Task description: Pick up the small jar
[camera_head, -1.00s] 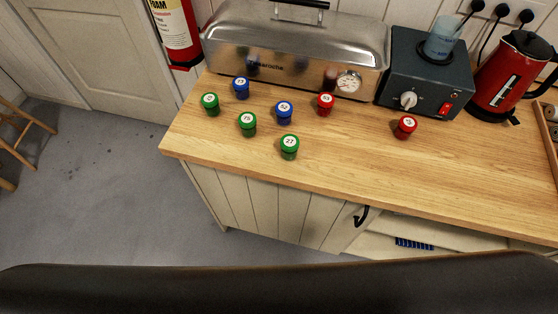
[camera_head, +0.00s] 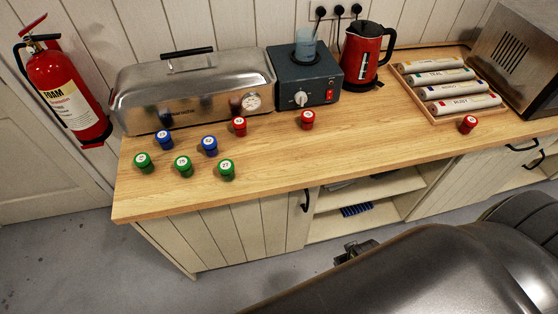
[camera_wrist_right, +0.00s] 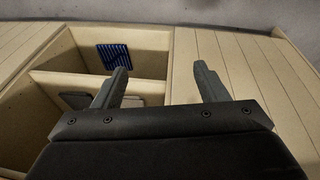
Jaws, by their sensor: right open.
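Several small jars stand upright on the wooden counter. Three have green lids: the left one (camera_head: 144,163), the middle one (camera_head: 183,166) and the right one (camera_head: 226,170). Two have blue lids: one (camera_head: 163,140) behind and one (camera_head: 209,146) in front. Three have red lids: one (camera_head: 239,127) by the steel box, one (camera_head: 307,120) by the grey heater and one (camera_head: 467,124) at the far right. My right gripper (camera_wrist_right: 163,82) is open and empty, facing the cabinet front. It also shows, small, in the head view (camera_head: 355,250), below the counter's front edge. My left gripper is not in view.
On the counter (camera_head: 270,160) stand a steel box (camera_head: 195,90), a grey heater (camera_head: 300,80), a red kettle (camera_head: 365,55) and a tray (camera_head: 455,118) of labelled rolls. A blue ribbed item (camera_wrist_right: 115,57) lies in the open cabinet. The counter's front middle is clear.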

